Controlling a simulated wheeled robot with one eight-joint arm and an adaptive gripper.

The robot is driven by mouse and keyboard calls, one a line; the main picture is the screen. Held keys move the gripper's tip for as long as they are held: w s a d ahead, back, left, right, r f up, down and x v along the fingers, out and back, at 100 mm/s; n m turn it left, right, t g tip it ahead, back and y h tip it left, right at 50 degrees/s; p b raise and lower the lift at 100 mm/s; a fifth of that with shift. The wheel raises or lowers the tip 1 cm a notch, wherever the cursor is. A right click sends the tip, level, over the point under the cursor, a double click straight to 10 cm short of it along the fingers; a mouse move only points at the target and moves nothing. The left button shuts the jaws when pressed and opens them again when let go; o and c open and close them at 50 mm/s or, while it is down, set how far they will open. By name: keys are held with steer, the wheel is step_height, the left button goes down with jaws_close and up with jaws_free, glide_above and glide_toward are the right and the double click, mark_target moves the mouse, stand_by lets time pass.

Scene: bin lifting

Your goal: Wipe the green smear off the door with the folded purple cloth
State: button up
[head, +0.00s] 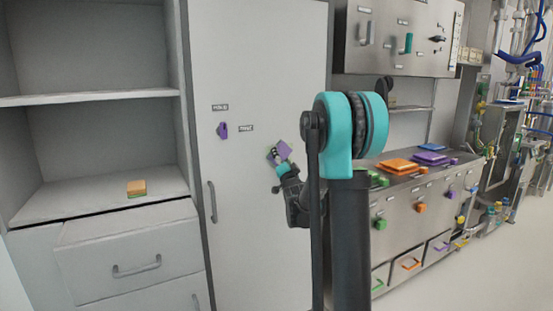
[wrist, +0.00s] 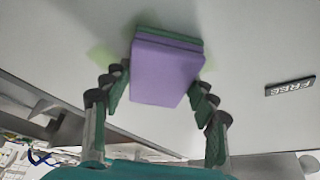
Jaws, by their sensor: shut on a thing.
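The folded purple cloth (wrist: 167,70) is between the fingertips of my gripper (wrist: 160,85) in the wrist view, with its far end at or very near the white door surface. I cannot tell whether it presses on the door. In the head view the cloth (head: 284,149) shows at the tip of my gripper (head: 276,160), in front of the tall white door (head: 255,60). The green smear (wrist: 103,54) shows as a pale patch left of the cloth, with a fainter part to its right; the cloth hides its middle.
A "FREE" label (wrist: 290,86) is on the door right of the cloth. A purple knob (head: 223,130) and a door handle (head: 212,202) are at the door's left. An open shelf (head: 90,98) stands left, a steel counter (head: 405,215) with several coloured objects right.

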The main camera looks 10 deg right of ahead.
mark_target(289, 154)
steer(key=shift+w+d, duration=0.4)
steer(key=shift+d, duration=0.8)
steer(key=shift+w+d, duration=0.45)
steer(key=shift+d, duration=0.75)
steer(key=shift+w+d, duration=0.4)
steer(key=shift+d, duration=0.8)
steer(key=shift+s+a, duration=0.35)
steer(key=shift+a, duration=0.5)
steer(key=shift+s+a, duration=0.35)
steer(key=shift+a, duration=0.5)
steer(key=shift+s+a, duration=0.45)
steer(key=shift+a, duration=1.15)
steer(key=shift+s+a, duration=0.5)
steer(key=shift+a, duration=1.15)
steer(key=shift+s+a, duration=0.45)
steer(key=shift+a, duration=1.15)
steer(key=shift+s, duration=0.1)
steer(key=shift+s+d, duration=0.3)
steer(key=shift+s, duration=0.6)
steer(key=shift+s+d, duration=0.3)
steer(key=shift+s, duration=0.65)
steer(key=shift+s+d, duration=0.3)
steer(key=shift+s, duration=0.6)
steer(key=s, duration=0.1)
steer(key=s+d, duration=0.1)
steer(key=s, duration=0.1)
